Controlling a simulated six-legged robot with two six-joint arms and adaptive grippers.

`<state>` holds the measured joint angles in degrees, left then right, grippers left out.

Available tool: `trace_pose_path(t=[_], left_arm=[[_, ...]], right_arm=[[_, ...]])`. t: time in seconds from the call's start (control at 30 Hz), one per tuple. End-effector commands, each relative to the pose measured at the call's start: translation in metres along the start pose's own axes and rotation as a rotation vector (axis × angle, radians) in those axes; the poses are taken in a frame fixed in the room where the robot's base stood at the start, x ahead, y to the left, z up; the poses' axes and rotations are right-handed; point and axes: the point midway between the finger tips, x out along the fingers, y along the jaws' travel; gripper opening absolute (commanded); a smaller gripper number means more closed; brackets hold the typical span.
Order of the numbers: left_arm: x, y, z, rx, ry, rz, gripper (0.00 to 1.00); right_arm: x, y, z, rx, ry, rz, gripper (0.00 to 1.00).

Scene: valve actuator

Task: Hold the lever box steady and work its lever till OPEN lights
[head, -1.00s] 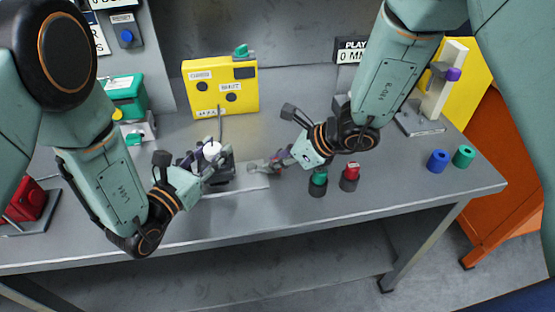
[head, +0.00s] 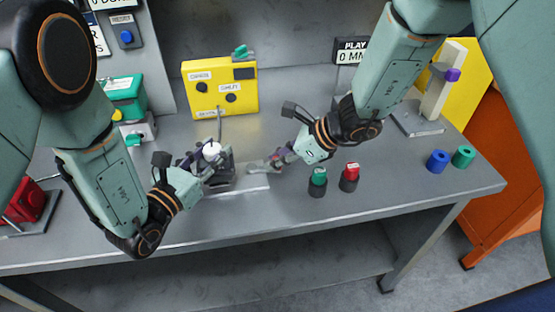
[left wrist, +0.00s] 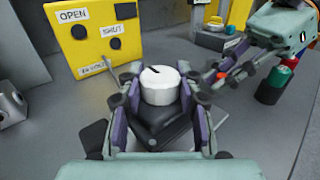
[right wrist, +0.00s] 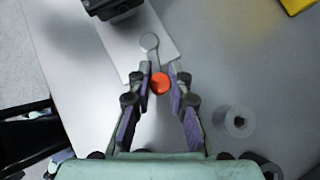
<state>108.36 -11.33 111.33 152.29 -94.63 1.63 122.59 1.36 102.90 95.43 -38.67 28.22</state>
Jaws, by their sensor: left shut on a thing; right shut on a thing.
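The lever box (head: 224,178) is a dark block with a white round cap (left wrist: 160,85), standing on the bench before the yellow panel. My left gripper (head: 207,166) is shut on it, one finger on each side. My right gripper (head: 277,162) is shut on the orange knob (right wrist: 160,83), which shows between its fingertips in the right wrist view. A thin grey bar with a round end (right wrist: 149,42) runs from there toward the box. How the bar joins the box is hidden. The yellow panel (left wrist: 95,50) carries OPEN and SHUT labels; the round lamps beside them look dark.
A pale plate (head: 250,183) lies under the bar. Green-topped (head: 318,180) and red-topped (head: 350,175) pieces stand right of it. Blue (head: 438,161) and green (head: 463,157) rings stand near the right edge. The front strip of bench is clear.

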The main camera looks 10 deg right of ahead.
Motion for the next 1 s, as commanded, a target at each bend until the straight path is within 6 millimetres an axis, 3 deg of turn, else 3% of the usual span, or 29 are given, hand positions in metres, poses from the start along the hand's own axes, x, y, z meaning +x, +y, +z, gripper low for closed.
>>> trace_pose_path(t=[0.47, 0.5, 0.7, 0.77, 1.0], left_arm=[[-0.0017, -0.0022, -0.0051, -0.004, 0.015, -0.003, 0.00], [-0.0017, -0.0022, -0.0051, -0.004, 0.015, -0.003, 0.00], [-0.0017, -0.0021, -0.0051, -0.004, 0.015, -0.003, 0.00], [-0.0017, -0.0021, -0.0051, -0.004, 0.015, -0.003, 0.00], [-0.0017, -0.0020, -0.0051, -0.004, 0.015, -0.002, 0.00]], right_arm=[[0.0004, -0.0027, 0.0007, -0.025, -0.001, 0.023, 0.00], [0.0004, -0.0027, 0.0007, -0.025, -0.001, 0.023, 0.21], [0.0004, -0.0026, 0.0005, -0.025, 0.000, 0.023, 0.38], [0.0004, -0.0025, 0.0005, -0.024, 0.000, 0.023, 0.43], [0.0004, -0.0024, 0.0003, -0.024, 0.000, 0.023, 0.43]])
